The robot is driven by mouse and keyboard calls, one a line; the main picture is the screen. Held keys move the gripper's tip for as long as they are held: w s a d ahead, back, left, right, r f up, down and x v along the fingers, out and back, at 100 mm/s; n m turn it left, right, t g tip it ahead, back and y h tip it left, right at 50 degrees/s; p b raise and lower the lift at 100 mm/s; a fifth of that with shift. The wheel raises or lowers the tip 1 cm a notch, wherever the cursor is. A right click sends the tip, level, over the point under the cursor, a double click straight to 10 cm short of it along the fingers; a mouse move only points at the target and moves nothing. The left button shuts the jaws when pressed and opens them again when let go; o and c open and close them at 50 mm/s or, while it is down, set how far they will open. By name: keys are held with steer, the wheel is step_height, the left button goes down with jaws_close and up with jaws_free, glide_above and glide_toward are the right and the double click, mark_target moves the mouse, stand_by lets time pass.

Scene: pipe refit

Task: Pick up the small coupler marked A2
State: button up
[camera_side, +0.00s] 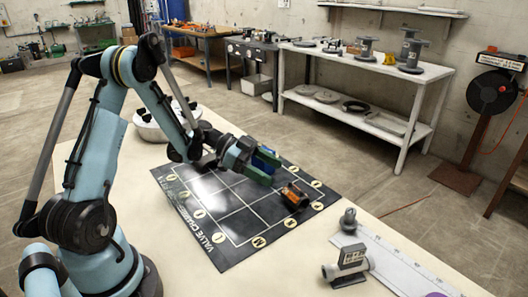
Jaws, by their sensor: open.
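A small orange and dark fitting (293,196) lies on the right part of the black gridded mat (215,250). No A2 marking is readable on it, so I cannot tell whether it is the named coupler. My gripper (270,168), with one blue and one green finger, is open over the mat's far side. It is just up and left of the fitting in the picture, and nothing shows between the fingers. Its exact height above the mat is hard to judge.
A grey pipe fitting with a dark block on top (348,266) and a small round grey fitting (349,220) stand at the right, by a pale ruler-like strip (392,262). Several mat squares are empty.

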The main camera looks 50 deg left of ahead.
mark_target(289, 184)
steer(key=x, duration=0.4)
steer(key=shift+s+d+f, duration=0.1)
steer(key=shift+s+d, duration=0.05)
steer(key=shift+s, duration=0.15)
steer(key=shift+w+d+f, duration=0.25)
steer(key=shift+w+d, duration=0.1)
steer(key=shift+d, duration=0.15)
steer(key=shift+c, duration=0.5)
steer(key=c, duration=1.2)
